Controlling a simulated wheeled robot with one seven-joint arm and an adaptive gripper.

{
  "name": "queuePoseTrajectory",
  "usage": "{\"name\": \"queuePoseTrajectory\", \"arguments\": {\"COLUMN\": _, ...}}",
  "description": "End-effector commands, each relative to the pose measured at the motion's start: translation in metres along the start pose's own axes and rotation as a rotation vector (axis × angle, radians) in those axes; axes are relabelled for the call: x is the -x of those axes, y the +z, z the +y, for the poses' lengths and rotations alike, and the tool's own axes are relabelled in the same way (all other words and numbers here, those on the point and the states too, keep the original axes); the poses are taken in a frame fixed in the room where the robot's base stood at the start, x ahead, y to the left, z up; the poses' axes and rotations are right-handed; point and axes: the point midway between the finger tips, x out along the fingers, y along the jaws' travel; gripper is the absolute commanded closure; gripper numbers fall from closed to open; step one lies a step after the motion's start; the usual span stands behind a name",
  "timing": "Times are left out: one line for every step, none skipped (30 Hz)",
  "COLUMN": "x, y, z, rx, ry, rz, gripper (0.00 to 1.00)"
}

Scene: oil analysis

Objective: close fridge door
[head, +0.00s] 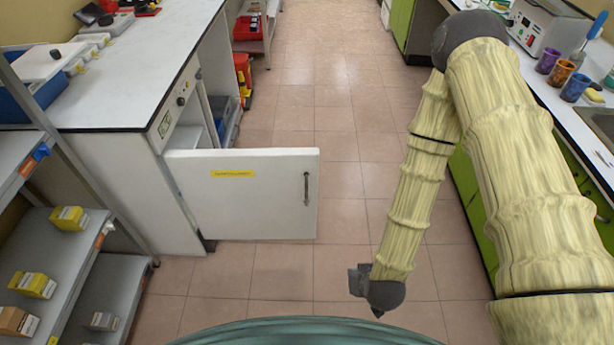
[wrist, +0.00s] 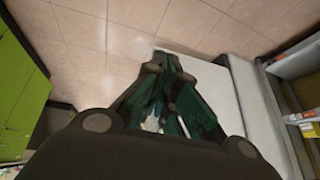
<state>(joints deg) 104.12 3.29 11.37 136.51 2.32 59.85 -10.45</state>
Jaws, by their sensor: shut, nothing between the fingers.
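The white fridge door (head: 245,200) stands swung wide open to the right of its cabinet in the head view. It carries a yellow label and a dark vertical handle (head: 306,189) near its free edge. The white fridge body (head: 168,185) sits under the left counter. My gripper (head: 360,283) is low over the floor, to the right of the door and nearer to me, apart from it. In the wrist view my gripper (wrist: 165,62) is shut and empty, and the white door (wrist: 205,75) shows behind its fingers.
A grey shelf unit (head: 60,255) with yellow boxes stands at the front left. A long white counter (head: 125,75) runs along the left. Green cabinets (head: 470,185) line the right side under a counter with cups. The tiled floor (head: 325,110) between is clear.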

Motion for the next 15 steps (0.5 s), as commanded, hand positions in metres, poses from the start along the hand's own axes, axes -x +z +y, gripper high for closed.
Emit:
{"name": "queuePoseTrajectory", "arguments": {"x": -0.022, "y": -0.009, "z": -0.008, "rx": 0.009, "ry": -0.009, "rz": 0.056, "gripper": 1.0}}
{"name": "queuePoseTrajectory", "arguments": {"x": -0.029, "y": -0.017, "z": -0.012, "rx": 0.015, "ry": -0.012, "rz": 0.09, "gripper": 1.0}}
{"name": "queuePoseTrajectory", "arguments": {"x": -0.037, "y": -0.029, "z": -0.019, "rx": 0.024, "ry": -0.017, "rz": 0.136, "gripper": 1.0}}
{"name": "queuePoseTrajectory", "arguments": {"x": -0.043, "y": -0.037, "z": -0.024, "rx": 0.03, "ry": -0.019, "rz": 0.171, "gripper": 1.0}}
{"name": "queuePoseTrajectory", "arguments": {"x": -0.048, "y": -0.045, "z": -0.029, "rx": 0.035, "ry": -0.021, "rz": 0.205, "gripper": 1.0}}
{"name": "queuePoseTrajectory", "arguments": {"x": -0.054, "y": -0.057, "z": -0.035, "rx": 0.043, "ry": -0.023, "rz": 0.25, "gripper": 1.0}}
{"name": "queuePoseTrajectory", "arguments": {"x": -0.058, "y": -0.065, "z": -0.04, "rx": 0.047, "ry": -0.025, "rz": 0.284, "gripper": 1.0}}
{"name": "queuePoseTrajectory", "arguments": {"x": -0.062, "y": -0.074, "z": -0.044, "rx": 0.052, "ry": -0.025, "rz": 0.318, "gripper": 1.0}}
{"name": "queuePoseTrajectory", "arguments": {"x": -0.067, "y": -0.085, "z": -0.05, "rx": 0.057, "ry": -0.024, "rz": 0.363, "gripper": 1.0}}
{"name": "queuePoseTrajectory", "arguments": {"x": -0.07, "y": -0.093, "z": -0.055, "rx": 0.061, "ry": -0.023, "rz": 0.398, "gripper": 1.0}}
{"name": "queuePoseTrajectory", "arguments": {"x": -0.073, "y": -0.101, "z": -0.059, "rx": 0.064, "ry": -0.021, "rz": 0.431, "gripper": 1.0}}
{"name": "queuePoseTrajectory", "arguments": {"x": -0.076, "y": -0.112, "z": -0.064, "rx": 0.068, "ry": -0.018, "rz": 0.476, "gripper": 1.0}}
{"name": "queuePoseTrajectory", "arguments": {"x": -0.078, "y": -0.12, "z": -0.068, "rx": 0.07, "ry": -0.015, "rz": 0.509, "gripper": 1.0}}
{"name": "queuePoseTrajectory", "arguments": {"x": -0.08, "y": -0.128, "z": -0.072, "rx": 0.071, "ry": -0.012, "rz": 0.542, "gripper": 1.0}}
{"name": "queuePoseTrajectory", "arguments": {"x": -0.082, "y": -0.138, "z": -0.077, "rx": 0.074, "ry": -0.006, "rz": 0.586, "gripper": 1.0}}
